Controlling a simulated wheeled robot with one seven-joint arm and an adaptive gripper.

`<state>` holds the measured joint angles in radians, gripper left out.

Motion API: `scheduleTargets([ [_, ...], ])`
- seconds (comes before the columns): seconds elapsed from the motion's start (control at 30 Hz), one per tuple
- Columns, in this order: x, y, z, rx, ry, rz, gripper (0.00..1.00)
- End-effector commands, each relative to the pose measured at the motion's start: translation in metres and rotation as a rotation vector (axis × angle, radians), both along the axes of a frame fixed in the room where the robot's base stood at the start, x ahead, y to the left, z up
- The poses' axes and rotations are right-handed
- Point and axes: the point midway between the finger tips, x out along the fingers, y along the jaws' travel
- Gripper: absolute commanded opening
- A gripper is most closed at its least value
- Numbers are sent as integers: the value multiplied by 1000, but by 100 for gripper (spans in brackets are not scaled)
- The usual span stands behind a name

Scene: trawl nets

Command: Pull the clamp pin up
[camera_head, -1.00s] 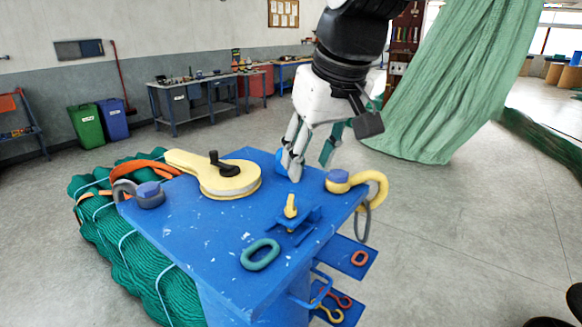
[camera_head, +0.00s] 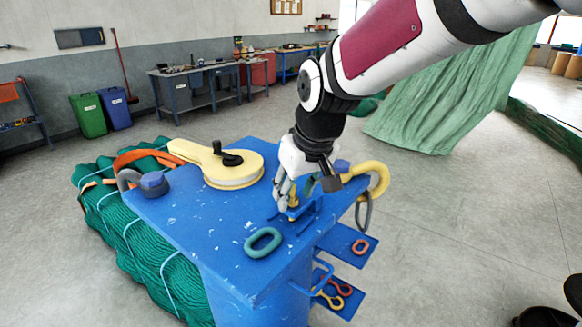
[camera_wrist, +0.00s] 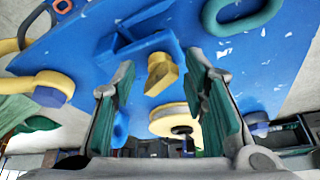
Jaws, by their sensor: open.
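The clamp pin is a small yellow piece in a low blue bracket on the blue bench top. In the wrist view the yellow pin (camera_wrist: 161,74) is in the middle, and its blue bracket (camera_wrist: 128,46) lies beside it. My gripper (camera_head: 293,194) is over the bracket in the head view, pointing down, with its fingers around the pin's place. In the wrist view the gripper (camera_wrist: 162,82) is open, one green-padded finger on each side of the pin, with gaps visible. In the head view the fingers hide most of the pin.
A yellow lever disc with a black handle (camera_head: 233,170) sits behind left on the bench top (camera_head: 200,222). A green oval ring (camera_head: 263,242) lies in front. A yellow hook (camera_head: 377,178) stands at the right edge, a grey shackle (camera_head: 130,181) at the left.

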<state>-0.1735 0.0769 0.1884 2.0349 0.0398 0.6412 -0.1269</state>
Motion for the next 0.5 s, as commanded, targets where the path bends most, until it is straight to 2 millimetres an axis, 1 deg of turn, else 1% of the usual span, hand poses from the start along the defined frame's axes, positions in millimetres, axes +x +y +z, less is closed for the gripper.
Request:
scheduleTargets([
  [0.1, 2, 1, -5, 0, 0, 0, 40],
  [0.37, 2, 1, -6, 0, -1, 0, 40],
  [0.4, 2, 1, -6, 0, -1, 0, 36],
  [0.47, 2, 1, -6, 0, -1, 0, 22],
  [0.5, 2, 1, -6, 0, -1, 0, 13],
])
